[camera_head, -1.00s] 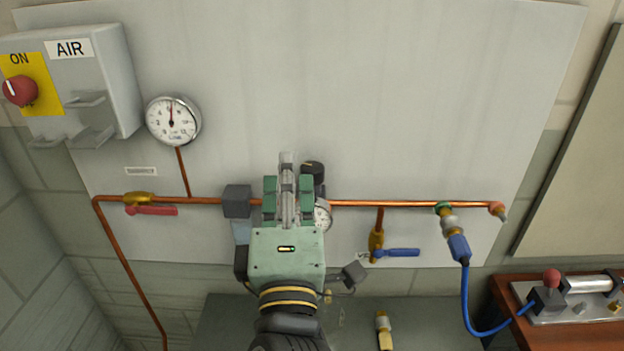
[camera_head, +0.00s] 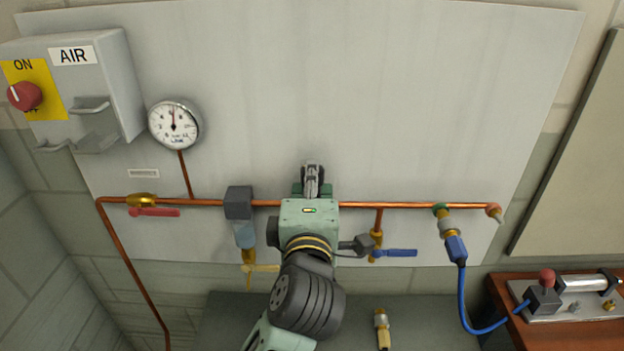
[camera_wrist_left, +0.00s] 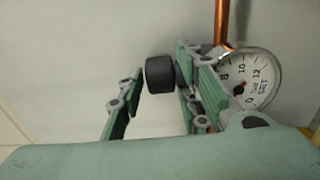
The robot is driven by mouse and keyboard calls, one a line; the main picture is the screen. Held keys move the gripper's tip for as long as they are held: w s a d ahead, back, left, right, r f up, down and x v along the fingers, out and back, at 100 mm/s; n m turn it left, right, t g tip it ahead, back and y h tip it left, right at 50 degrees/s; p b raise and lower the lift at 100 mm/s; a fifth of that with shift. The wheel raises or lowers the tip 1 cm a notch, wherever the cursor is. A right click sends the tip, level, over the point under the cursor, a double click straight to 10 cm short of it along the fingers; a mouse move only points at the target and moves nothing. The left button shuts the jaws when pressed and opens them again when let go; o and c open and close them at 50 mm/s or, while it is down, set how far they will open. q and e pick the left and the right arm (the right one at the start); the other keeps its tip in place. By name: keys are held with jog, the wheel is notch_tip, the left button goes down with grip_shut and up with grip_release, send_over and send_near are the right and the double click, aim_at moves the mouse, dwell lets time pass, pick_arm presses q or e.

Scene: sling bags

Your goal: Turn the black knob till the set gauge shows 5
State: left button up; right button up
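The black knob (camera_wrist_left: 160,75) shows in the left wrist view, between the two fingertips of my left gripper (camera_head: 312,170). The fingers are apart, one on each side of the knob; I cannot tell whether either touches it. The set gauge (camera_wrist_left: 262,72) is a white round dial just right of the right finger, which covers part of it. In the head view my gripper and wrist hide the knob and the set gauge. My right gripper is not in view.
A copper pipe (camera_head: 420,204) runs across the wall panel. A larger gauge (camera_head: 175,125), a grey filter block (camera_head: 238,203), a red-handled valve (camera_head: 152,212) and a blue-handled valve (camera_head: 395,252) surround the gripper. The panel above is clear.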

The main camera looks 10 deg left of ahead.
pick_arm(q)
jog(key=shift+c, duration=0.5)
grip_shut()
jog(key=shift+a+r+m+h+p, duration=0.15)
jog(key=shift+m+h+p, duration=0.25)
jog(key=shift+p, duration=0.45)
jog(key=shift+m+h+p, duration=0.4)
jog(key=shift+h+p, duration=0.15)
jog(key=shift+h, duration=0.25)
jog(key=shift+f, duration=0.2)
jog(key=shift+o, duration=0.5)
grip_release()
